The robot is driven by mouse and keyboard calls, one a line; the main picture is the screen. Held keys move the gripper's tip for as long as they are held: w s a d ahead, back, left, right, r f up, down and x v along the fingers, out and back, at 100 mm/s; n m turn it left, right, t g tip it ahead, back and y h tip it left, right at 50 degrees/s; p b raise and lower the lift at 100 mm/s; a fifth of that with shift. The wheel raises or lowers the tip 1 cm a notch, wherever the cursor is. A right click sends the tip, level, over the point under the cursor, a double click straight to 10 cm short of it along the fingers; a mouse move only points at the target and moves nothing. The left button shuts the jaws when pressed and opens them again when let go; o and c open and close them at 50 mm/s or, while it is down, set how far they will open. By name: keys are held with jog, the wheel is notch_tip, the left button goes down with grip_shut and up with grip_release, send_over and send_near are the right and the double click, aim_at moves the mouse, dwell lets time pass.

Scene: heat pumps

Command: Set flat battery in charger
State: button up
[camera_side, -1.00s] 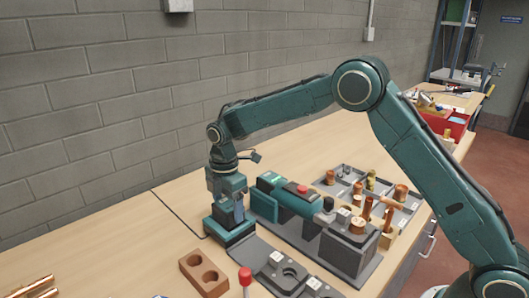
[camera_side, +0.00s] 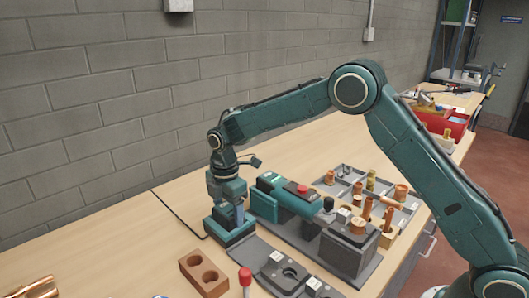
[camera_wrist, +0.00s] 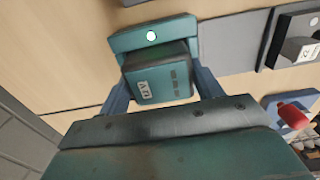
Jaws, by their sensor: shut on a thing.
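A teal battery block with a white label (camera_wrist: 159,78) is between the blue fingers of my gripper (camera_wrist: 164,92) in the wrist view. My gripper is shut on it. The teal charger (camera_wrist: 150,34), with a small lit white spot on its rim, is right behind and around the battery's far side. In the side view the charger (camera_side: 228,236) stands on the bench under my gripper (camera_side: 228,215). There the battery is mostly hidden by the fingers. I cannot tell whether it is fully seated.
A teal machine with a red button (camera_side: 302,189) is right of the charger. A brick-coloured block with two holes (camera_side: 204,274) and a red-knobbed lever (camera_side: 245,277) are in front. A parts tray (camera_side: 345,173) holds copper pieces. Bench space behind the charger is clear.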

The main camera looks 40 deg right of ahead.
jog(key=shift+f, duration=0.1)
jog(key=o, duration=1.3)
jog(key=shift+f, duration=0.1)
jog(key=shift+s, duration=0.1)
